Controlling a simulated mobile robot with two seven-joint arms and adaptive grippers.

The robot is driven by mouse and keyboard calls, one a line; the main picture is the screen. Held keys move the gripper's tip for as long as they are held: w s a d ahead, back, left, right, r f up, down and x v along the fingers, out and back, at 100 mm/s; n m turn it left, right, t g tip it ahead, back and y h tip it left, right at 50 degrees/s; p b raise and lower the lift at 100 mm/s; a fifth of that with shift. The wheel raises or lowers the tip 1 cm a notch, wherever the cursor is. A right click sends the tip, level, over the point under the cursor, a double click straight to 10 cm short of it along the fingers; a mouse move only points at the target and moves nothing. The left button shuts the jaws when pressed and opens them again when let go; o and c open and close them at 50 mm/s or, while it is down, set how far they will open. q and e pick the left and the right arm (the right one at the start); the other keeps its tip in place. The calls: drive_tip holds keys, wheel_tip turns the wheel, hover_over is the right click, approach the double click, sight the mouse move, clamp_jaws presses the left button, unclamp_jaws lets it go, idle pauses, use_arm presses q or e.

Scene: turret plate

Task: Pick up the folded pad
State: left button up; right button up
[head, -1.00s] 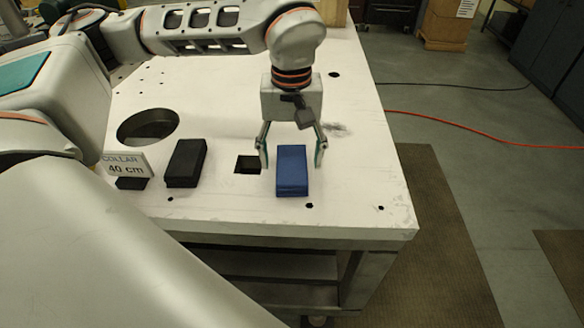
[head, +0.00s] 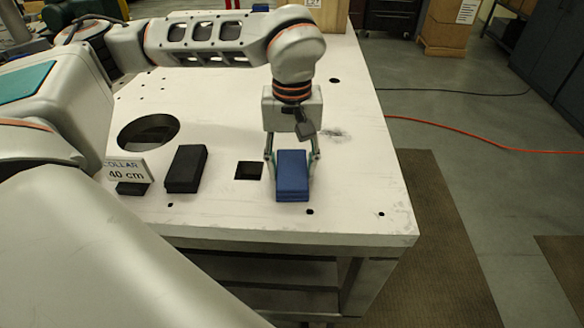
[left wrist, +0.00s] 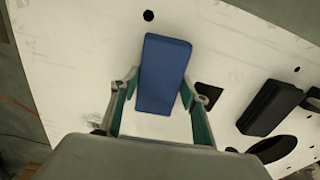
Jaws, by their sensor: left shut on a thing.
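The folded pad (head: 292,181) is a blue block lying near the front edge of the white plate, right of a square hole. It also shows in the left wrist view (left wrist: 163,75), between the fingers. My left gripper (head: 293,165) reaches down over the pad's far end, one finger on each side, and is shut on it. In the left wrist view the fingers (left wrist: 160,100) flank the pad's near part. The pad seems to be at or very near the plate's surface. My right gripper is not in view.
The white plate (head: 350,190) has a large round hole (head: 148,132) and a square hole (head: 248,171). A black block (head: 186,168) lies left of the square hole. A sign reading "COLLAR 40 cm" (head: 126,170) stands farther left. The plate's right side is clear.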

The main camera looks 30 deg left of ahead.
sight(292, 169)
use_arm(q)
wheel_tip(292, 169, up, 20)
drive_tip(key=p, duration=0.2)
drive_tip(key=shift+f, duration=0.15)
